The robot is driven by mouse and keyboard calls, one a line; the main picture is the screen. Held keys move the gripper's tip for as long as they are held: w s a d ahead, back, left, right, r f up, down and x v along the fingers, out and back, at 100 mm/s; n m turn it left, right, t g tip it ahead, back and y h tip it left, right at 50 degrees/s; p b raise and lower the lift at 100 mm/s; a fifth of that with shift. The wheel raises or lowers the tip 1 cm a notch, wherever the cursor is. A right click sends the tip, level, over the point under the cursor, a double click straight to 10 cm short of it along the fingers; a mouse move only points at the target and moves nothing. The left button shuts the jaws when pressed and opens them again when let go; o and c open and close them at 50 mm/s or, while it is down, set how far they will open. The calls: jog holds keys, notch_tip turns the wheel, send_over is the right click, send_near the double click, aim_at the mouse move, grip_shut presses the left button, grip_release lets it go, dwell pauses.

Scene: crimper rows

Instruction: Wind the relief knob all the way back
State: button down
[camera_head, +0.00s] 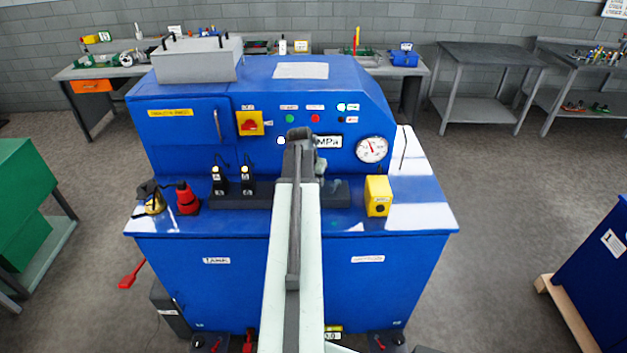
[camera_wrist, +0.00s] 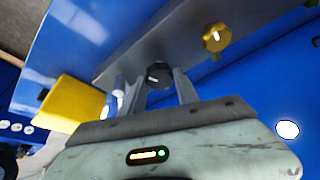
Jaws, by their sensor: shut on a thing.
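A black round knob (camera_wrist: 158,75) with a pale mark on its face sits between the two fingers of my gripper (camera_wrist: 160,88) in the wrist view. The fingers are shut on its sides. A gold knob (camera_wrist: 215,38) is on the same grey strip, to the right and apart from the fingers. I can read no label by either knob. In the head view my gripper (camera_head: 300,135) is at the front panel of the blue machine (camera_head: 190,130), and my arm hides the black knob there.
A yellow box (camera_head: 378,195) stands on the machine's ledge right of my arm and shows large in the wrist view (camera_wrist: 65,103). A round gauge (camera_head: 372,149) is on the panel. Black-capped fittings (camera_head: 218,182) and a red item (camera_head: 187,198) stand left.

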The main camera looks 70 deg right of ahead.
jog(key=n, duration=0.1)
jog(key=n+t, duration=0.1)
jog(key=n, duration=0.2)
jog(key=shift+s+n+t, duration=0.25)
jog(key=shift+n+t, duration=0.05)
jog(key=shift+t, duration=0.1)
jog(key=n+t, duration=0.1)
jog(key=n, duration=0.1)
jog(key=n+y, duration=0.1)
jog(key=n, duration=0.2)
jog(key=shift+d+n+t+y, duration=0.1)
jog(key=shift+n+t+y, duration=0.2)
jog(key=shift+t, duration=0.1)
jog(key=n+y, duration=0.1)
jog(key=n, duration=0.1)
jog(key=n+t, duration=0.1)
jog(key=n, duration=0.2)
jog(key=shift+s+d+y, duration=0.15)
jog(key=shift+y, duration=0.25)
jog(key=shift+n+y, duration=0.8)
jog(key=shift+n, duration=1.7)
jog(key=c, duration=0.9)
grip_release()
jog(key=shift+r, duration=0.1)
